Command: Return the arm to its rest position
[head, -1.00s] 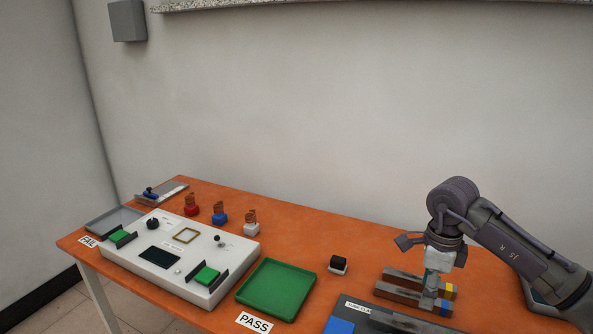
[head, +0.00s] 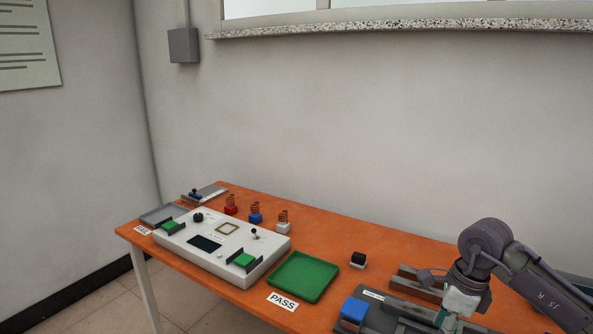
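My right arm (head: 530,280) comes in from the right edge, over the right end of the orange table (head: 330,238). Its gripper (head: 448,318) points down at the lower right, over or beside a dark grey fixture (head: 385,318) with metal bars. The fingertips overlap the fixture, so I cannot tell whether they are open or shut, or whether they touch anything. My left arm and gripper are not in view.
A white control box (head: 222,262) stands left, with red (head: 231,208), blue (head: 256,216) and white (head: 283,226) coil pieces behind it. A green tray (head: 303,277) is by the PASS label, a grey tray (head: 163,215) by FAIL. A black-and-white block (head: 358,260) stands mid-table.

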